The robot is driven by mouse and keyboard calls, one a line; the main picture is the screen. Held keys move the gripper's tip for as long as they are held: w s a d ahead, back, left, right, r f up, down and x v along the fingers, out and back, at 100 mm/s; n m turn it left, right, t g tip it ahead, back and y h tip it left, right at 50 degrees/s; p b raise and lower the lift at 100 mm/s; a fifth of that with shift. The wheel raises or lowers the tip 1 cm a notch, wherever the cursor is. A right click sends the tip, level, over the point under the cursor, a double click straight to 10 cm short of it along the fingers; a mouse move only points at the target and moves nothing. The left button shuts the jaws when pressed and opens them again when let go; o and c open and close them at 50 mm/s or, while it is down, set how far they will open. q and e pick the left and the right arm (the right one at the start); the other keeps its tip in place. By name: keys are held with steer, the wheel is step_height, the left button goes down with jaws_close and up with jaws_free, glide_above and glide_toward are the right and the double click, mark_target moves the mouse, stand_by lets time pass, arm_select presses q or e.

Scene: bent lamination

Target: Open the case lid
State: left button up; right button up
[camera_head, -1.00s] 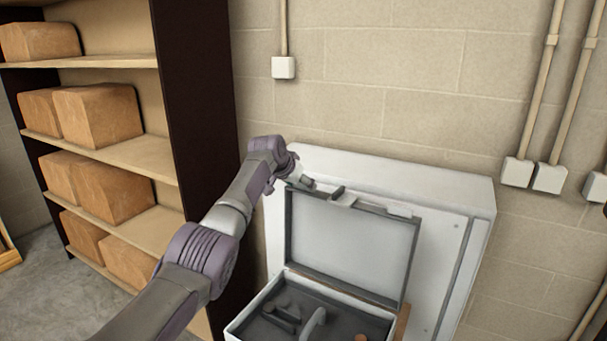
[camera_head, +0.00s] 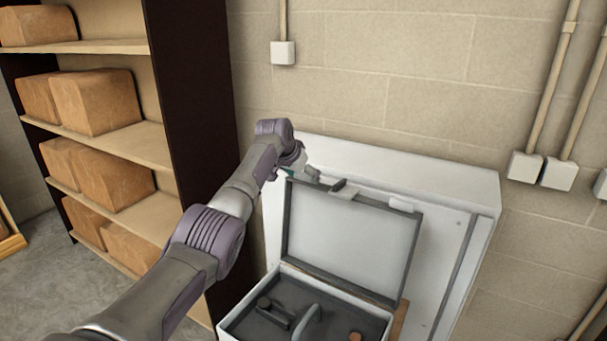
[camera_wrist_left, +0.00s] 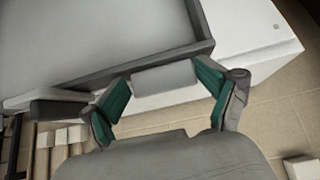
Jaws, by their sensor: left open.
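The case (camera_head: 232,325) sits at the lower middle of the head view with its lid (camera_head: 345,235) raised, standing nearly upright and leaning back. Dark foam with several items shows inside. My left gripper (camera_head: 312,175) is at the upper left corner of the lid, partly hidden behind my wrist. In the left wrist view the gripper (camera_wrist_left: 163,86) is open, its green pads spread either side of a light grey block (camera_wrist_left: 165,77) on the lid's edge. I cannot tell whether a pad touches it. My right gripper is not in view.
A white cabinet (camera_head: 455,190) stands behind the lid against a block wall (camera_head: 400,80). A shelf rack with brown boxes (camera_head: 95,100) stands at the left. Conduits with white junction boxes (camera_head: 524,167) run down the wall at the right.

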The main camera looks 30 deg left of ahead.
arm_select(q)
steer(key=shift+a+f, duration=0.15)
steer(key=shift+f, duration=0.25)
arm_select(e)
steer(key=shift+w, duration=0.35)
arm_select(q)
steer(key=shift+s+a+r, duration=0.1)
steer(key=shift+s+r, duration=0.1)
steer(key=shift+r, duration=0.25)
steer(key=v, duration=1.1)
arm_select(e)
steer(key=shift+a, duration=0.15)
arm_select(q)
steer(key=shift+r, duration=0.15)
